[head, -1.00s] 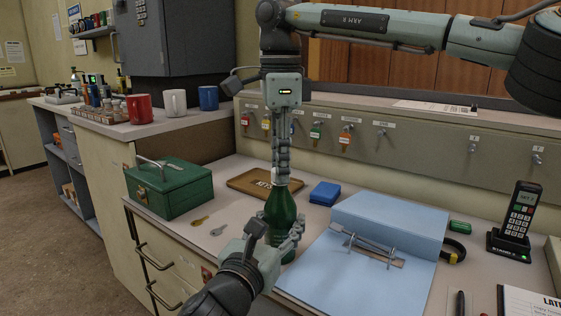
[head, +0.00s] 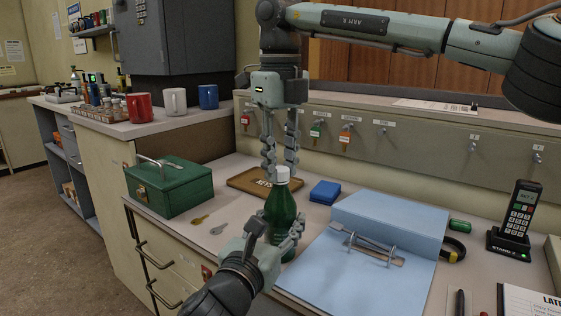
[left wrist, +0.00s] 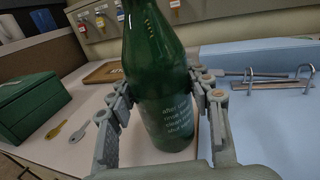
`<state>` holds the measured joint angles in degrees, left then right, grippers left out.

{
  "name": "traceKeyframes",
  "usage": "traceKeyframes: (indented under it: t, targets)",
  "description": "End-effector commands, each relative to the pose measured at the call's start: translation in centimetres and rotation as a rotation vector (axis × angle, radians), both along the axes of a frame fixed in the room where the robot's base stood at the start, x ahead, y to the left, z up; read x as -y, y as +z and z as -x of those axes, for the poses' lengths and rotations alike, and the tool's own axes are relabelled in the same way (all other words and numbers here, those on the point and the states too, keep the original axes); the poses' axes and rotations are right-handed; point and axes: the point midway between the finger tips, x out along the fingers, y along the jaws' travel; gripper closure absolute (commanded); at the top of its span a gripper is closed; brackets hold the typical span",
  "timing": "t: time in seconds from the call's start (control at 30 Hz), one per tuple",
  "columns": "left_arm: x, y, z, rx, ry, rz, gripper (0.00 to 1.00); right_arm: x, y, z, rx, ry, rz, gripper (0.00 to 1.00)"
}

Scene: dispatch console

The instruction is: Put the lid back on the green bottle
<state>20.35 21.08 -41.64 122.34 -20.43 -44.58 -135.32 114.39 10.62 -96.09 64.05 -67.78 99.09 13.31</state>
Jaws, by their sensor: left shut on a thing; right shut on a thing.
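The green bottle (head: 281,208) stands upright on the counter, and its label shows in the left wrist view (left wrist: 165,110). The white lid (head: 282,174) sits at the top of the bottle's neck; I cannot tell how tightly it is seated. My right gripper (head: 281,174) points down from above, shut on the lid with a finger at either side. My left gripper (head: 283,238) is shut around the bottle's body from the front, and its fingers press both sides in the left wrist view (left wrist: 165,100). The bottle's mouth is hidden under the lid.
A green cash box (head: 170,188) is at the left, with two keys (head: 208,222) beside it. A brown tray (head: 245,180) and a blue box (head: 325,192) lie behind the bottle. A blue binder (head: 350,270) lies close at the right. A phone (head: 519,215) stands further right.

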Motion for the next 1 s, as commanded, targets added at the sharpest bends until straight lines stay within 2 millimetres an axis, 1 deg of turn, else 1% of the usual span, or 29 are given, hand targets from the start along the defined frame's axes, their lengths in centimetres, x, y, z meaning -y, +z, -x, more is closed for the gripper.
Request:
traceKeyframes:
  t: [0.03, 0.17, 0.2, 0.47, 0.57, 0.7, 0.8, 0.9, 1.0]
  targets:
    - [0.0, -0.1, 0.0, -0.001, 0.000, -0.001, 1.00, 0.0, 0.0, 0.0, 0.001, 0.001, -0.001, 0.72]
    - [0.0, -0.1, 0.0, -0.001, 0.000, 0.000, 1.00, 0.0, 0.0, 0.0, 0.001, 0.002, -0.001, 0.55]
    - [0.0, -0.1, 0.0, -0.001, 0.000, 0.000, 1.00, 0.0, 0.0, 0.0, 0.001, 0.002, -0.001, 0.53]
    - [0.0, -0.1, 0.0, -0.002, 0.000, -0.001, 1.00, 0.0, 0.1, 0.0, 0.001, 0.003, -0.001, 0.53]
    - [0.0, -0.1, 0.0, -0.002, 0.000, -0.001, 1.00, 0.0, 1.0, 0.0, 0.002, 0.002, -0.001, 0.53]
    - [0.0, -0.1, 0.0, -0.002, 0.000, -0.001, 1.00, -0.1, 3.0, 0.0, 0.003, 0.003, -0.001, 0.53]
    - [0.0, -0.1, 0.0, -0.002, 0.000, -0.001, 1.00, 0.0, 4.0, 0.0, 0.001, 0.002, -0.001, 0.53]
    - [0.0, -0.1, 0.0, -0.002, 0.000, -0.001, 1.00, 0.0, 4.5, 0.0, 0.001, 0.003, -0.001, 0.53]
    - [0.0, -0.1, 0.0, -0.002, 0.000, -0.001, 1.00, 0.0, 4.6, 0.0, 0.000, 0.003, 0.000, 0.53]
